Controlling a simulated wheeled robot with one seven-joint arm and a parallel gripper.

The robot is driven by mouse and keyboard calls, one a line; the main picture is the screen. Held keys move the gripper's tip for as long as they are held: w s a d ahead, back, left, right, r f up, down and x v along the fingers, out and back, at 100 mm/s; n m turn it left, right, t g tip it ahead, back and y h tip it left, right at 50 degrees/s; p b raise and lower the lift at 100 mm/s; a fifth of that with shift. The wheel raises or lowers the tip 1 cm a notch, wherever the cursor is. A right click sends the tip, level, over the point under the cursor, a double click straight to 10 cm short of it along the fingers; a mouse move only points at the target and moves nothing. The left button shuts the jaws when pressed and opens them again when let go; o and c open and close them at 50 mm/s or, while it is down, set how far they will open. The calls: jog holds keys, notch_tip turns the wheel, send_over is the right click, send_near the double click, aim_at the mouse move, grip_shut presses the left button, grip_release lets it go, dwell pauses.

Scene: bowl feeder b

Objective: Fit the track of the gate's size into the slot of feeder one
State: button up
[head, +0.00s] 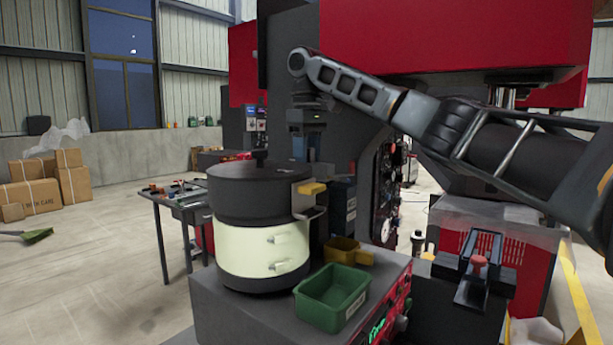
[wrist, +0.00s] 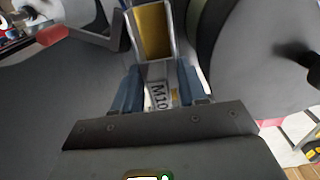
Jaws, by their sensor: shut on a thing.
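The feeder bowl (head: 255,240), dark with a cream band and a dark lid, stands on a grey machine top. My gripper (head: 312,168) is at its right side, pointing down. In the wrist view, my gripper (wrist: 160,85) has its blue-grey fingers shut on a track (wrist: 153,30) with a yellow floor, pale side walls and a label reading M10. The track's yellow part (head: 311,188) shows beside the bowl, just above or at a metal bracket (head: 306,212). I cannot tell whether it is seated in a slot. No gate size is readable.
A green bin (head: 332,296) and a yellow bin (head: 346,251) stand right of the bowl on the machine top. A dark fixture with a red knob (head: 478,263) is farther right. A side table (head: 168,191) with small parts stands behind left.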

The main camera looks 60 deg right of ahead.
aim_at(308, 162)
jog(key=shift+s+f, duration=0.1)
jog(key=shift+f, duration=2.15)
grip_shut()
jog(key=o, duration=0.9)
grip_release()
jog(key=shift+f, duration=0.1)
jog(key=shift+c, duration=0.2)
jog(key=shift+o, duration=0.3)
notch_tip(308, 162, up, 12)
jog(key=shift+r, duration=0.25)
